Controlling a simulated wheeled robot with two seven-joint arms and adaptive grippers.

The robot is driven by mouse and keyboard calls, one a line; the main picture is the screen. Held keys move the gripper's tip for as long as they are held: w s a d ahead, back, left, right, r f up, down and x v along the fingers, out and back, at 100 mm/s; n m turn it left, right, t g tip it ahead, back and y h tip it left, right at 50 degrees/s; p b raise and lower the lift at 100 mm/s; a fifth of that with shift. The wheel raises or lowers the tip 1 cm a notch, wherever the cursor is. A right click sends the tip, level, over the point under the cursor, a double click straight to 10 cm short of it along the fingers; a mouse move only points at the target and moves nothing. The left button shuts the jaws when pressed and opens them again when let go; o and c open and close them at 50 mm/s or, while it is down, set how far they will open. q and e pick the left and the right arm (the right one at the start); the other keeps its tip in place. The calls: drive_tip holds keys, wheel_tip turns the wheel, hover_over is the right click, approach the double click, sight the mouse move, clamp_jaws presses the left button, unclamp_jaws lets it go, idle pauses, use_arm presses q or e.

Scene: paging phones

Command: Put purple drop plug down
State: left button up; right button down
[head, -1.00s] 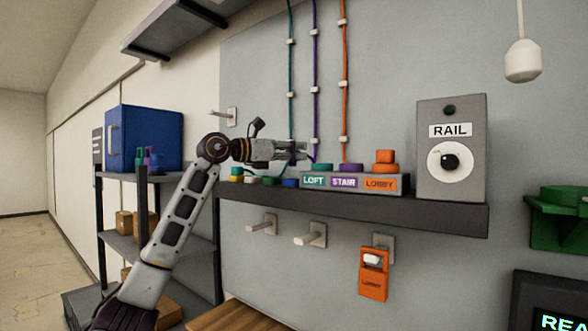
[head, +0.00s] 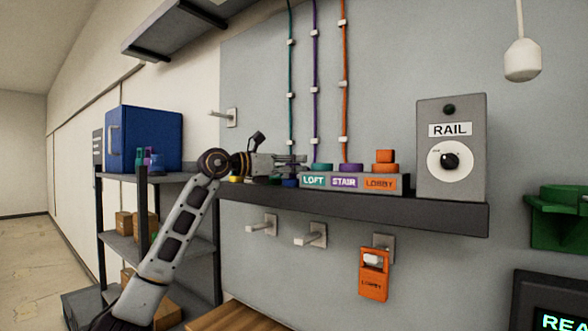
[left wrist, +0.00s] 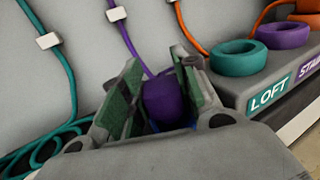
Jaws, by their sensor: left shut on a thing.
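The purple drop plug (left wrist: 163,103) is between the two fingers of my left gripper (left wrist: 155,100) in the left wrist view, with its purple cord running up the wall. In the head view my left gripper (head: 292,163) is low over the shelf, just left of the socket block (head: 350,186). It is shut on the plug, which the fingers largely hide there. I cannot tell whether the plug touches the shelf. The purple STAIR socket (head: 351,167) stands between the teal LOFT socket (head: 321,167) and the orange LOBBY socket. My right gripper is not in view.
An orange plug (head: 384,156) sits on the LOBBY socket. A teal cord lies coiled (left wrist: 40,148) left of the gripper. A blue piece (head: 290,182) shows under my fingers. The RAIL box (head: 452,110) stands to the right. An orange LOBBY tag (head: 373,284) hangs below the shelf.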

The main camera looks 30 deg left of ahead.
use_arm(q)
drive_tip(key=shift+f, duration=0.3)
drive_tip(key=shift+f, duration=0.3)
drive_tip(key=o, duration=1)
drive_tip(key=shift+r, duration=0.1)
